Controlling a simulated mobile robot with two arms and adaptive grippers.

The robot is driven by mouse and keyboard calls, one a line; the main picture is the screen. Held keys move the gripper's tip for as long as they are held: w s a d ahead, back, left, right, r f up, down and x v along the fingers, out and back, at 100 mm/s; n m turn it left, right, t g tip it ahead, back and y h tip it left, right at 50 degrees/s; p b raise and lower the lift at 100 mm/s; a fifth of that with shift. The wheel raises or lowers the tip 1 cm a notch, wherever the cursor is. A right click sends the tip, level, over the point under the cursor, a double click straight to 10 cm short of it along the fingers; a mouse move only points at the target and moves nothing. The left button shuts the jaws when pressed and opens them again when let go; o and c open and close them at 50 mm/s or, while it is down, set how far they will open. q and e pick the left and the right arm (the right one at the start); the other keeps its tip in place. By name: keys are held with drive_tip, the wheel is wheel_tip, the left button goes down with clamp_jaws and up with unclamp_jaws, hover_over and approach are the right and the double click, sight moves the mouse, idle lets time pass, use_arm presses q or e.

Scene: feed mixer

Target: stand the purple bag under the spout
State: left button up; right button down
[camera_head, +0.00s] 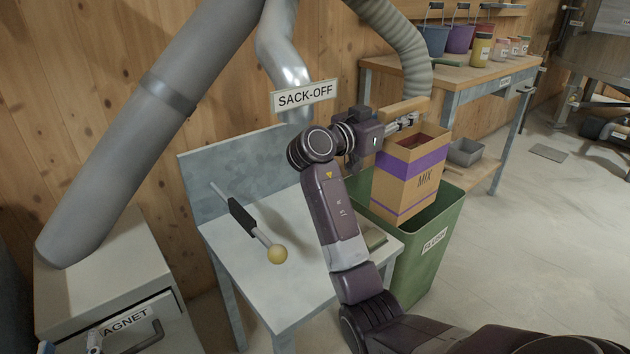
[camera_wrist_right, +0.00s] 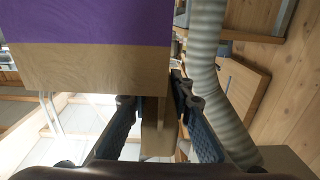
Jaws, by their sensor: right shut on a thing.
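The purple bag is a brown paper bag with a purple band and the word MIX (camera_head: 408,182). It is upright over the mouth of the green bin; whether it touches the bin I cannot tell. My right gripper (camera_head: 403,122) is shut on the bag's top edge strip. In the right wrist view, the strip (camera_wrist_right: 156,128) passes between the two fingers, and the bag's purple and brown side (camera_wrist_right: 90,60) fills the upper left. My left gripper is not in view.
A ribbed hose (camera_head: 408,50) hangs behind the bag. A bench with buckets (camera_head: 462,72) is behind. Open floor lies right.

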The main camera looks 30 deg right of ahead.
use_arm(q)
drive_tip(key=s+a+f+g+y+p, duration=0.2)
drive_tip(key=s+f+g, duration=0.3)
drive_tip(key=f, duration=0.4)
drive_tip(key=s+a+f+g+y+p, duration=0.1)
drive_tip(key=s+a+f+g+p, duration=0.15)
drive_tip(key=s+f+g, duration=0.4)
drive_tip(key=w+d+r+t+h+b, duration=0.1)
drive_tip(key=w+d+r+t+b, duration=0.1)
drive_tip(key=w+r+t, duration=0.2)
drive_tip(key=shift+w+d+r+t+b, duration=0.15)
drive_tip(key=shift+w+r+t+b, duration=0.25)
drive_tip(key=shift+w+t, duration=1.25)
use_arm(e)
drive_tip(key=s+a+f, duration=0.1)
drive_tip(key=a, duration=1.1)
drive_tip(key=s+a+f, duration=0.1)
drive_tip(key=a+f, duration=0.1)
drive_tip(key=a, duration=1.1)
drive_tip(key=shift+f, duration=0.3)
use_arm(q)
drive_tip(key=shift+w+g, duration=0.5)
drive_tip(key=shift+w, duration=0.1)
use_arm(e)
drive_tip(key=c, duration=2.1)
unclamp_jaws()
drive_tip(key=o, duration=0.4)
drive_tip(key=shift+c, duration=0.2)
